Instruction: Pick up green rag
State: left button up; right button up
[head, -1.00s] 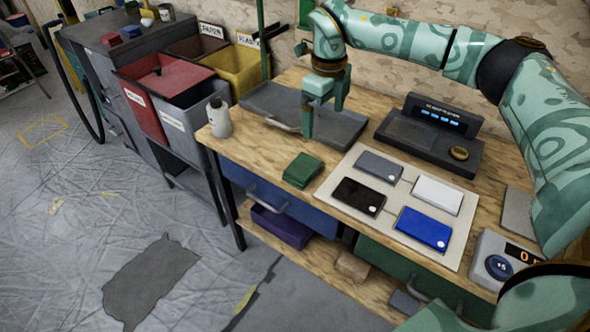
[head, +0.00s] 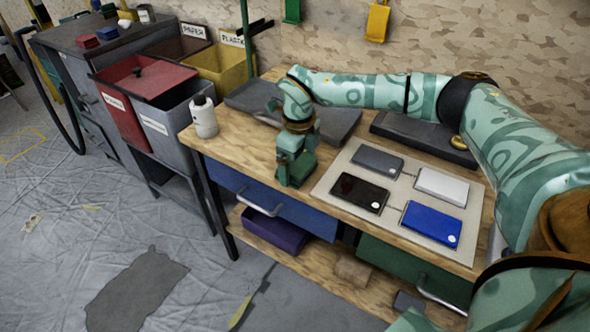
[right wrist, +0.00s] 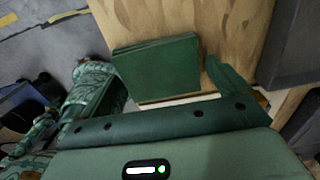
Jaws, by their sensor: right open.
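The green rag (right wrist: 156,75) is a folded square stack lying on the wooden bench, near its front edge. It shows plainly in the right wrist view, just ahead of my gripper's palm. In the head view my right gripper (head: 293,180) is over the rag's spot, pointing down, and hides nearly all of it. The gripper is open. I cannot tell whether its fingers touch the rag. My left gripper is not in view.
A pale board (head: 335,182) with several coloured boxes lies right of the gripper. A white bottle (head: 204,118) stands at the bench's left corner. A dark tray (head: 338,123) lies behind. Red (head: 122,110) and grey (head: 172,130) bins stand left of the bench.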

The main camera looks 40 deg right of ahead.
aim_at(297, 164)
jog(key=shift+r, duration=0.2)
jog(key=shift+c, duration=0.3)
jog(key=c, duration=0.8)
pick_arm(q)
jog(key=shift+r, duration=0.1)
pick_arm(e)
jog(key=shift+c, duration=0.2)
